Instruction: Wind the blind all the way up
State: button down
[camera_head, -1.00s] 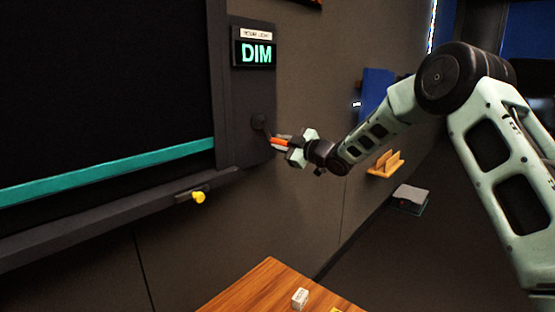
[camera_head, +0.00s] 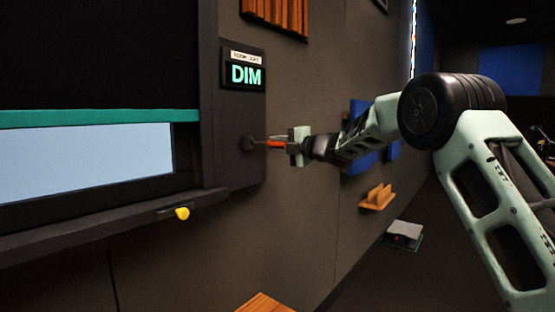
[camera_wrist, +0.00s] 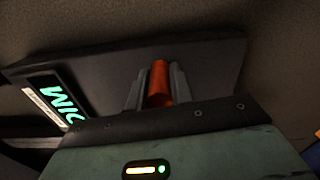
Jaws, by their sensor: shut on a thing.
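The black blind (camera_head: 95,50) hangs at the left in the head view. Its teal bottom bar (camera_head: 95,117) is above a strip of pale window (camera_head: 85,165). The crank (camera_head: 249,143) sits on the dark panel right of the window, and its orange handle (camera_head: 277,144) points toward my arm. My gripper (camera_head: 286,144) is shut on the orange handle. In the wrist view the orange handle (camera_wrist: 159,84) stands between the two grey fingers (camera_wrist: 157,92). The crank's hub is hidden there.
A lit display (camera_head: 245,76) above the crank reads DIM. A yellow knob (camera_head: 182,214) is on the sill below the window. A wooden wall holder (camera_head: 378,198) is right of the panel. A wooden table corner (camera_head: 265,304) shows at the bottom.

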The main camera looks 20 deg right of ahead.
notch_tip(320, 180, up, 3)
jog(key=n+b, duration=0.1)
jog(key=n, duration=0.1)
jog(key=n+b, duration=0.1)
jog(key=n, duration=0.1)
jog(key=shift+s+a+f+n+b, duration=0.1)
jog(key=shift+a+f+n+b, duration=0.05)
jog(key=shift+n+b, duration=0.2)
jog(key=shift+s+a+r+n+b, duration=0.2)
jog(key=shift+r+n+b, duration=0.25)
jog(key=shift+n, duration=0.25)
jog(key=shift+s+a+r+n+b, duration=0.15)
jog(key=shift+r+n+b, duration=0.3)
jog(key=shift+n, duration=0.3)
jog(key=shift+s+a+r+n+b, duration=0.1)
jog(key=shift+a+r+n+b, duration=0.1)
jog(key=shift+r+n+b, duration=0.35)
jog(key=shift+f, duration=0.1)
jog(key=c, duration=1.3)
grip_release()
jog(key=shift+o, duration=0.2)
jog(key=b+v, duration=0.1)
jog(key=v, duration=1.6)
jog(key=shift+s, duration=0.2)
jog(key=shift+d, duration=0.1)
